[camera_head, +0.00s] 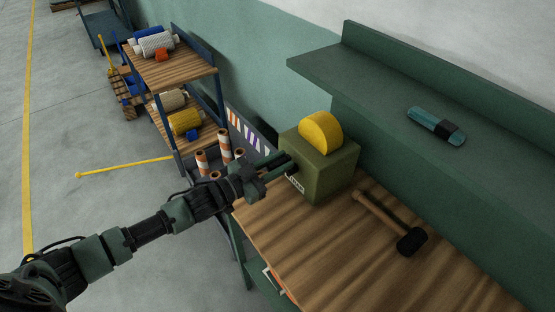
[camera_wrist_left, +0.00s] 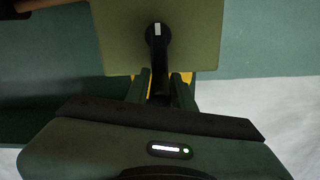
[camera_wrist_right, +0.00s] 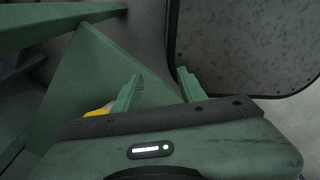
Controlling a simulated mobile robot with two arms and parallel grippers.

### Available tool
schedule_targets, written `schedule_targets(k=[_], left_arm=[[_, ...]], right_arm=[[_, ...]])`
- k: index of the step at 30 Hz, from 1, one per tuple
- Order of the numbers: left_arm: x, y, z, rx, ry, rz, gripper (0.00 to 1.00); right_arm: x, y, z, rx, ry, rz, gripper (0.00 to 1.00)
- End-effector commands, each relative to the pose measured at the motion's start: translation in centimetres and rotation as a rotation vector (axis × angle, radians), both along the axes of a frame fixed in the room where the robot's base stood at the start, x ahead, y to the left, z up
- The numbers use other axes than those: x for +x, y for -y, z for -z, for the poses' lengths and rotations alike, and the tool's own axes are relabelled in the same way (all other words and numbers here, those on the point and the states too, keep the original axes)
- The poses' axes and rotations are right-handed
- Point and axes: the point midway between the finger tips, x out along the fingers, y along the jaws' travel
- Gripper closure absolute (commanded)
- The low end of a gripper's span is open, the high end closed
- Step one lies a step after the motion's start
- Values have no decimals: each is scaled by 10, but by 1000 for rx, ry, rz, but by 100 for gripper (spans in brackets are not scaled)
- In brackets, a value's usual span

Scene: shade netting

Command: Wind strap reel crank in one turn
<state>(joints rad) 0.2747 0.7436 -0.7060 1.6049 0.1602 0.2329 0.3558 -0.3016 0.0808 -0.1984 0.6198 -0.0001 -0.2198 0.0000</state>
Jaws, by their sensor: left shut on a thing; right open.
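The strap reel is an olive green box (camera_head: 328,172) with a yellow half-disc (camera_head: 321,132) on top, standing on the wooden bench top. Its dark crank (camera_wrist_left: 158,60) shows in the left wrist view, with a round black hub and a white mark on the box face. My left gripper (camera_head: 288,165) reaches the box's left side and is shut on the crank; it also shows in the left wrist view (camera_wrist_left: 164,84). The gripped end is partly hidden between the fingers. My right gripper (camera_wrist_right: 160,80) is open and empty in the right wrist view, away from the reel.
A mallet (camera_head: 390,223) lies on the bench top (camera_head: 340,255) right of the reel. A teal tool (camera_head: 436,126) lies on the green shelf (camera_head: 400,85). A rack (camera_head: 172,58) with rolls and orange-white posts (camera_head: 225,147) stand behind my left arm. A yellow rod (camera_head: 125,166) crosses the left floor.

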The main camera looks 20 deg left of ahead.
Motion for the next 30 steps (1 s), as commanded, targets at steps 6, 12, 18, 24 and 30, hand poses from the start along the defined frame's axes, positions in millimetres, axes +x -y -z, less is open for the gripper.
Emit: schedule_targets(k=[6, 12, 18, 24, 30], left_arm=[[0, -1, 0, 33, 22, -5, 100], [0, -1, 0, 33, 22, -5, 59], [0, 0, 0, 30, 22, -3, 59], [-7, -5, 2, 30, 20, -3, 59], [-34, -27, 5, 33, 18, -4, 59]], right_arm=[[0, -5, 0, 6, 0, -1, 59], [0, -5, 0, 6, -1, -2, 59], [0, -5, 0, 6, 0, -2, 59], [0, -3, 3, 3, -1, -2, 59], [1, 1, 11, -1, 1, -3, 59]])
